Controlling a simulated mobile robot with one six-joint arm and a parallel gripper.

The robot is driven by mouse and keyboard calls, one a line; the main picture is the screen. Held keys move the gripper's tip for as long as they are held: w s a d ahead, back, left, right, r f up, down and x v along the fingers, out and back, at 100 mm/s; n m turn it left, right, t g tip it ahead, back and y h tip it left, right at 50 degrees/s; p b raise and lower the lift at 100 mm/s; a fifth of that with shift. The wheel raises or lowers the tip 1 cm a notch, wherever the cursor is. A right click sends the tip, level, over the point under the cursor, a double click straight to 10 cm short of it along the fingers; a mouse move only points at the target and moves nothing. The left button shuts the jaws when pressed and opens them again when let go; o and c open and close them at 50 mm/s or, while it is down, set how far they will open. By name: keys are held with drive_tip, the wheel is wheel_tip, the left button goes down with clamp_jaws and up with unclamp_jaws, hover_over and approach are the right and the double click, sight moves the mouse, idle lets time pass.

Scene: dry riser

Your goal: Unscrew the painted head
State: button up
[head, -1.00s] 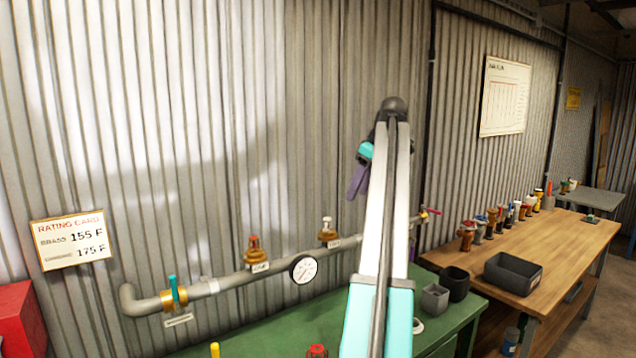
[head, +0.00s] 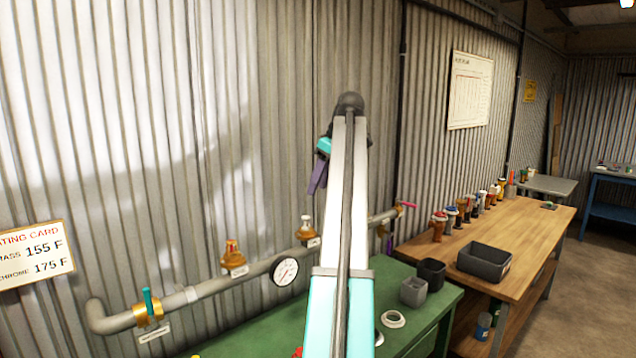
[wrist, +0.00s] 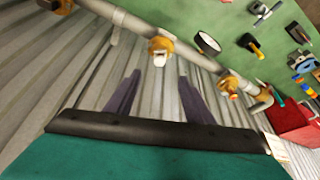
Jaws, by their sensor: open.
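A grey pipe (head: 205,291) runs along the corrugated wall and carries two upright sprinkler heads. The left head (head: 233,257) is brass-orange with a reddish top; it also shows in the wrist view (wrist: 229,86). The right head (head: 306,231) has a brass base and a whitish top; it also shows in the wrist view (wrist: 159,48). My gripper (head: 318,178) is raised above the pipe, apart from both heads. In the wrist view its purple fingers (wrist: 158,95) are spread with nothing between them.
A round gauge (head: 285,271) sits between the heads, and a teal-handled valve (head: 148,306) is at left. The green bench (head: 262,332) below holds grey bins (head: 414,291). A wooden bench (head: 530,225) at right holds a dark tray (head: 484,262) and several heads. A rating card (head: 36,255) hangs left.

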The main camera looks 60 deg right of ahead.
sight(306, 216)
drive_tip(key=shift+p+x, duration=1.15)
drive_tip(key=shift+x, duration=5.55)
clamp_jaws()
drive_tip(key=shift+n+y+p, duration=0.4)
drive_tip(key=shift+n+y, duration=0.2)
drive_tip(key=shift+n, duration=0.8)
drive_tip(key=shift+a+n+g+y, duration=0.1)
drive_tip(key=shift+n+g+y, duration=0.3)
drive_tip(key=shift+n, duration=1)
